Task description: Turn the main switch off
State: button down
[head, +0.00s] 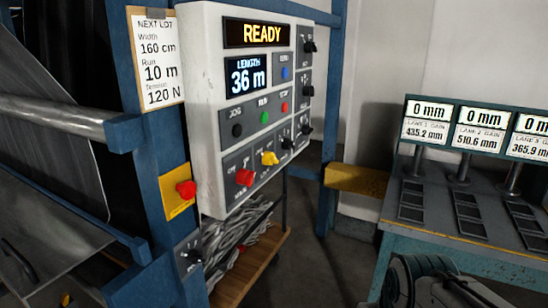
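A pale control panel (205,110) stands left of centre in the head view, with a lit READY display (256,33) and a LENGTH display (246,77) reading 36 m. Low on it are a red knob (245,177) and a yellow knob (269,158); black knobs (308,47) line its right side. A red mushroom button (186,189) sits on a yellow plate on the blue post. Below it is a small grey plate with a dark switch (191,256). The small labels are unreadable, so I cannot tell which is the main switch. No gripper fingers show.
My grey arm part shows at the bottom right. A teal-edged bench (440,240) with gauge displays (478,130) stands at the right. A blue frame and metal roller (60,117) fill the left. A wooden trolley (258,268) stands below the panel. Floor is clear between trolley and bench.

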aim_at(245, 177)
jog(key=z, duration=0.75)
jog(key=i, duration=0.35)
jog(key=u, duration=1.8)
